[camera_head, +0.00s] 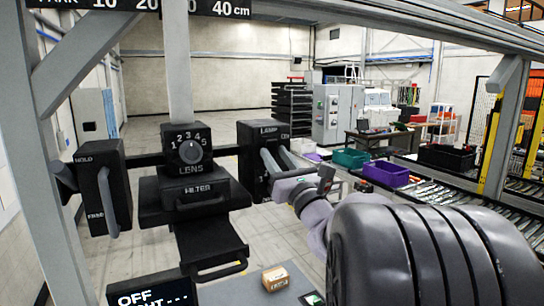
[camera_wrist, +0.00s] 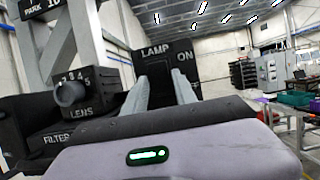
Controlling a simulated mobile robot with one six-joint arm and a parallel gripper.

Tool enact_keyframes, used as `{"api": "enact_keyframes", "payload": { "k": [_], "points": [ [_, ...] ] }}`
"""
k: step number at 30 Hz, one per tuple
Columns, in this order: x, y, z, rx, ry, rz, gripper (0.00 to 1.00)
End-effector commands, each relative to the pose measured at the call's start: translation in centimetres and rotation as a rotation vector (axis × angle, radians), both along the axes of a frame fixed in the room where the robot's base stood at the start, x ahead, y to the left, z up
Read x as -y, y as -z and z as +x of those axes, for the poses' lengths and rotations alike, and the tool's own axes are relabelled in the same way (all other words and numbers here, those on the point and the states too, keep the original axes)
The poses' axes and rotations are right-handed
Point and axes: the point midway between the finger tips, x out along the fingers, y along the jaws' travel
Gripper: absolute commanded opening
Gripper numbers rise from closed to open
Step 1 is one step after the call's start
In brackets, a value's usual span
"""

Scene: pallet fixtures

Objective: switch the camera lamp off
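The black lamp box (camera_head: 262,139), labelled LAMP with ON at its right, hangs right of the lens dial. It also shows in the wrist view (camera_wrist: 183,58), straight ahead of my gripper. My gripper (camera_head: 268,160) is at the box's front face, its two grey fingers apart. In the wrist view the fingers (camera_wrist: 160,72) reach towards the LAMP face with a dark area between them. The lamp's switch handle is not clearly visible, and I cannot tell whether the fingers touch it.
The lens dial (camera_head: 190,152) and the black filter tray (camera_head: 212,244) are to the left. The hold lever (camera_head: 107,190) is further left. A small cardboard box (camera_head: 275,278) lies below, near a dark screen (camera_head: 150,293) reading OFF. Conveyors with bins (camera_head: 387,173) run along the right.

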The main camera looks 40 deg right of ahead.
Motion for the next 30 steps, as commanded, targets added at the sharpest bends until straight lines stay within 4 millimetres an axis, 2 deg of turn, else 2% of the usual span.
{"api": "enact_keyframes", "payload": {
  "k": [1, 4, 5, 11, 17, 24, 30],
  "points": [
    [0.0, 0.0, 0.0, 0.0, 0.0, 0.0, 0.22],
    [0.0, 0.0, 0.0, 0.0, 0.0, 0.0, 0.02],
    [0.0, 0.0, 0.0, 0.0, 0.0, 0.0, 0.0],
    [0.0, -0.7, 0.0, -0.029, 0.0, 0.008, 0.0],
    [-0.1, -2.0, -0.1, -0.182, -0.001, 0.044, 0.0],
    [-0.2, -1.5, -0.2, -0.366, -0.003, 0.086, 0.0],
    [-0.1, -1.2, -0.3, -0.392, 0.0, 0.094, 0.0]
  ]
}}
